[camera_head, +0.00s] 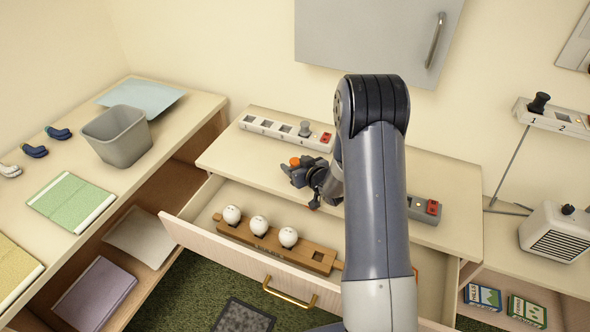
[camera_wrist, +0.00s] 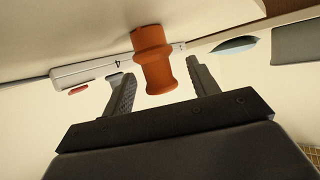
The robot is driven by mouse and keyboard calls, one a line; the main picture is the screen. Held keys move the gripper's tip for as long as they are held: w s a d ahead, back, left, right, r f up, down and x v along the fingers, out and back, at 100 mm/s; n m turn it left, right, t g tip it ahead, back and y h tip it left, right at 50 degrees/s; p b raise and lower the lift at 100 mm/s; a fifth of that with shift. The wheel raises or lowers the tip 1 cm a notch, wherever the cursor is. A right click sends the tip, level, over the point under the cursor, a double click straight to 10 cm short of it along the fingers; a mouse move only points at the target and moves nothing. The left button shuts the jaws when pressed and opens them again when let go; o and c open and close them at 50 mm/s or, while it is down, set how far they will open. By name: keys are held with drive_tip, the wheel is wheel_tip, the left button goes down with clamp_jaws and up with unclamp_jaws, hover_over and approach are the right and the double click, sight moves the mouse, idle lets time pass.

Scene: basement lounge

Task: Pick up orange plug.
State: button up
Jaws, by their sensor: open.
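The orange plug (camera_wrist: 154,62) stands on the desk top (camera_head: 240,156) and shows large in the wrist view, between my two fingers and apart from both. In the head view the orange plug (camera_head: 295,162) is a small orange shape beside my gripper (camera_head: 296,172), which partly hides it. My gripper also shows in the wrist view (camera_wrist: 158,88), with its two dark fingers spread and nothing held. My arm comes down over the desk from the front right.
A white socket strip (camera_head: 264,128) with a grey plug (camera_head: 305,129) lies behind. A grey strip (camera_head: 424,208) with a red switch lies right. The open drawer (camera_head: 205,235) below holds a wooden rack (camera_head: 322,259) with white balls. A grey bin (camera_head: 118,137) stands left.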

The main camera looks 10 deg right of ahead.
drive_tip(key=shift+w+a+f, duration=0.15)
drive_tip(key=shift+w+f, duration=0.1)
drive_tip(key=shift+w, duration=0.3)
drive_tip(key=shift+c, duration=0.3)
drive_tip(key=c, duration=1)
